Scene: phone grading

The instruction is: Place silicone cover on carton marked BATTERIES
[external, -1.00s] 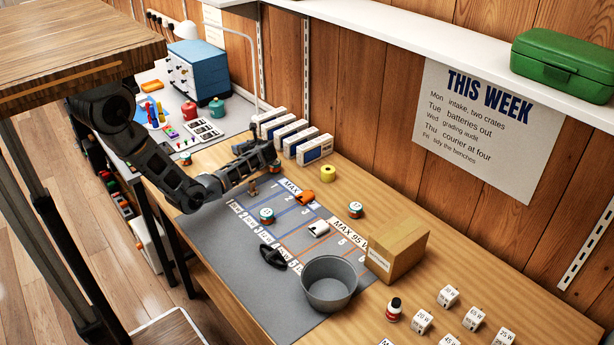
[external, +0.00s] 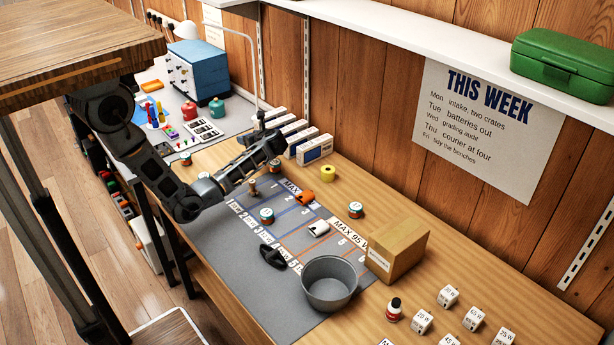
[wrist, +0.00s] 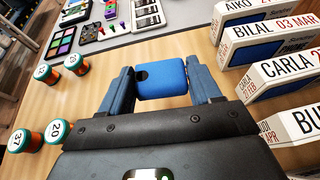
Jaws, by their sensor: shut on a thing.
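A blue silicone cover (wrist: 162,81) with a dark round hole near one end sits between the two fingers of my gripper (wrist: 160,88) in the wrist view. My gripper is shut on it and holds it above the wooden bench. In the external view my gripper (external: 272,142) is near the row of white boxes, and the cover cannot be made out there. A brown cardboard carton (external: 405,245) with a white label stands on the bench to the right of the grey mat, well apart from my gripper. Its label is too small to read.
Named white boxes (wrist: 285,70) stand in a row close to the right of my gripper. Numbered round tins (wrist: 57,132) are at left. A grey pot (external: 330,290) stands beside the carton.

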